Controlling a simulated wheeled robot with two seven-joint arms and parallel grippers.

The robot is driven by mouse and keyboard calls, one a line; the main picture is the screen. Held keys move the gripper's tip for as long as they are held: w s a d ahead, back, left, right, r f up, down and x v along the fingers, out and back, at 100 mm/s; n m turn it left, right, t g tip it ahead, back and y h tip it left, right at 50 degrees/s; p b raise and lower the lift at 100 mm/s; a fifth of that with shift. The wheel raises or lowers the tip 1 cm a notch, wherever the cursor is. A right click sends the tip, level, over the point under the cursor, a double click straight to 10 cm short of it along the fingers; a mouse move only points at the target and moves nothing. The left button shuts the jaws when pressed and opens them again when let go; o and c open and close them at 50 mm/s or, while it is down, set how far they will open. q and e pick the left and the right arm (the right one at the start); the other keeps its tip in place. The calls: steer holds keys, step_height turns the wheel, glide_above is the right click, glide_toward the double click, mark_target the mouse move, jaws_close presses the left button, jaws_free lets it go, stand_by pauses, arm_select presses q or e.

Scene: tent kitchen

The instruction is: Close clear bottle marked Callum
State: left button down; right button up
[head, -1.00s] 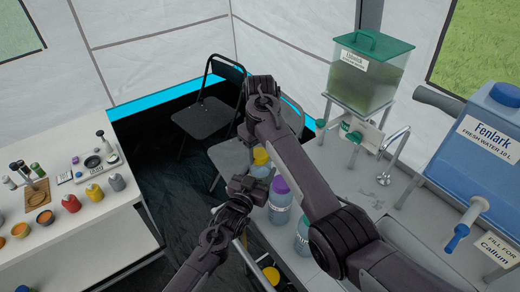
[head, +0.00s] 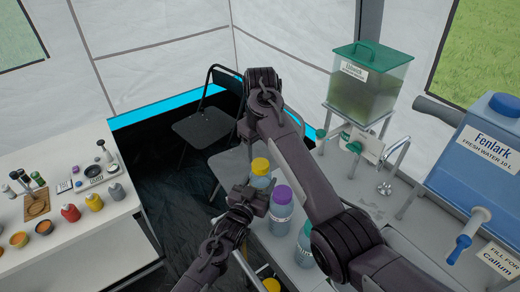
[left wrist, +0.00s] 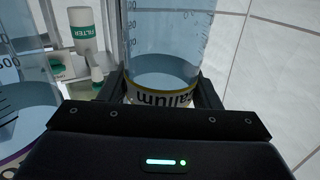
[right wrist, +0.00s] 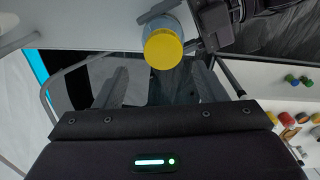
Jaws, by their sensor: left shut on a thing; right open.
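The clear bottle (head: 261,180) with a yellow cap (head: 261,166) stands at the left edge of the grey counter. In the left wrist view the bottle (left wrist: 162,50) carries a band reading Callum (left wrist: 165,98) and holds some water. My right gripper (right wrist: 158,88) is open and empty near the cap. In the head view its fingers are hidden by my right arm.
A purple-capped bottle (head: 281,208) stands close beside the Callum bottle, and another bottle (head: 304,246) is partly behind my right arm. A green-lidded tank (head: 365,95) and blue Fenlark container (head: 480,160) are at right. A white table (head: 90,230) with small items is at left.

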mark_target(260, 164)
steer(key=shift+s+r+n, duration=0.2)
steer(key=shift+r+n, duration=0.5)
steer(key=shift+r, duration=0.2)
steer(key=shift+s+r+n, duration=0.15)
steer(key=shift+r+n, duration=0.55)
steer(key=shift+r, duration=0.15)
steer(key=shift+f, duration=0.15)
steer(key=shift+f, duration=3.9)
steer(key=shift+c, duration=0.4)
steer(key=c, duration=0.9)
steer(key=m, duration=0.3)
steer(key=shift+c, duration=0.2)
